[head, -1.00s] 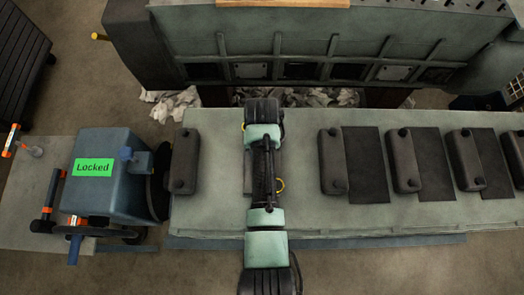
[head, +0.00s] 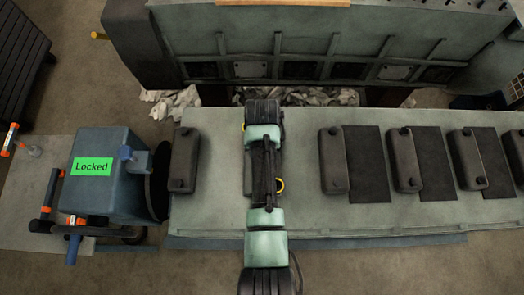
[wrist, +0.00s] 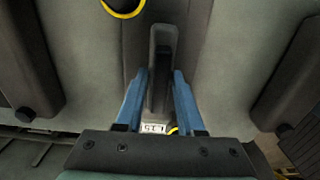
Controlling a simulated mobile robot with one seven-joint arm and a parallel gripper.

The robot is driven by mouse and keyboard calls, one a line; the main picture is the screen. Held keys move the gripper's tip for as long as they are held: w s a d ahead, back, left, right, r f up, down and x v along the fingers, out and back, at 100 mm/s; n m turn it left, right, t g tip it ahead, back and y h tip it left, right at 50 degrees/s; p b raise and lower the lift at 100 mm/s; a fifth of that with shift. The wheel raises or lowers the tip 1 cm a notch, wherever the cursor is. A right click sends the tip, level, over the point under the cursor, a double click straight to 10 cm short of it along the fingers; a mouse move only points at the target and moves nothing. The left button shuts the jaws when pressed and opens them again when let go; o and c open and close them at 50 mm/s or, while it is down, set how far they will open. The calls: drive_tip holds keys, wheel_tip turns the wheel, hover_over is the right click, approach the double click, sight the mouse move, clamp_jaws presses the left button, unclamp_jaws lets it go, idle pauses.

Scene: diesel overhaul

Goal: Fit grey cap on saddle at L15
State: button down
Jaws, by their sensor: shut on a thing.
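My gripper (wrist: 160,74) shows in the wrist view with its two blue fingers on either side of a narrow dark grey cap (wrist: 163,45), shut on it. A white label reading L15 (wrist: 154,128) lies behind and below the cap, between the fingers, close to the gripper body. The saddle under the cap is mostly hidden, and I cannot tell whether the cap touches it. In the head view my arm covers the gripper and cap. A dark strip (head: 247,172) shows just left of the arm on the green-grey bench top.
Dark blocks stand on the bench top (head: 222,215): one at the left (head: 184,160), several at the right (head: 333,161), with flat dark pads beside them. A blue machine with a green Locked sign (head: 90,167) stands at the left end. A large grey-green housing (head: 330,45) lies behind.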

drive_tip(key=shift+w+r, duration=0.1)
drive_tip(key=shift+r, duration=0.05)
drive_tip(key=shift+c, duration=2.4)
unclamp_jaws()
drive_tip(key=shift+o, duration=0.2)
drive_tip(key=shift+s+f, duration=0.2)
wheel_tip(320, 180, up, 13)
drive_tip(key=shift+r, duration=0.15)
